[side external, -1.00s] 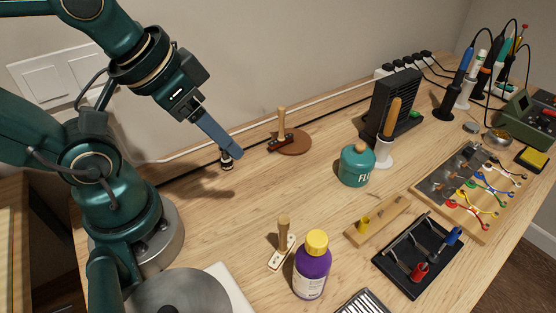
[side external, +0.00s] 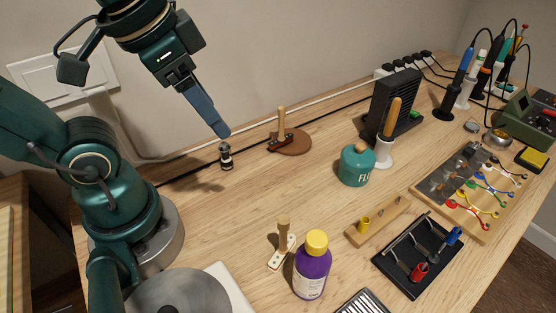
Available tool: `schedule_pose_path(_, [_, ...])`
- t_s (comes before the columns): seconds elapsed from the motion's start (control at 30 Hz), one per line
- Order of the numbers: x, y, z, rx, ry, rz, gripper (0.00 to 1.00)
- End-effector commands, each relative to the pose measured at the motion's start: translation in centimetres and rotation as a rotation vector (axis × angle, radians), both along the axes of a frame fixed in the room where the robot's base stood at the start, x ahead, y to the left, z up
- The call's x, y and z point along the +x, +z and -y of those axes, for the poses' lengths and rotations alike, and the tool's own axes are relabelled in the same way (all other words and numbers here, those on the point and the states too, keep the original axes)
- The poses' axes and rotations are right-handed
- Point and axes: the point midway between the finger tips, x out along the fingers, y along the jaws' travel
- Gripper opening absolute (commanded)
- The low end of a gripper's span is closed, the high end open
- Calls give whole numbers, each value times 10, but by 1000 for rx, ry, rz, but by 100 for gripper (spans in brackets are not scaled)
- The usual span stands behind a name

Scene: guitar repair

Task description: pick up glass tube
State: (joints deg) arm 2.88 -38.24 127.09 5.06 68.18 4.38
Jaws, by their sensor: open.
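A small upright tube (side external: 226,156) with dark ends and a paler middle stands on the bench near the wall; it looks like the glass tube, though it is small in the picture. My gripper (side external: 221,133) has blue-grey fingers pointing down and slightly right. Its tips are just above and slightly left of the tube's top in the picture, and the tube stands free below them. The gripper is open and empty; the gap between the fingers is hard to see from this side.
A wooden-handled tool on a round brown pad (side external: 294,143) is right of the tube. A cable runs along the wall behind. A green flux jar (side external: 356,168), purple bottle (side external: 312,270) and black tool tray (side external: 410,262) are farther right and in front. Bench left-centre is clear.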

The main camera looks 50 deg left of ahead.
Motion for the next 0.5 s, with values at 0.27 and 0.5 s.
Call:
schedule_pose_path(0.27, [-8, -28, -47, 502, -512, -386, 67])
schedule_pose_path(0.5, [12, -17, -83, 963, -946, -727, 67])
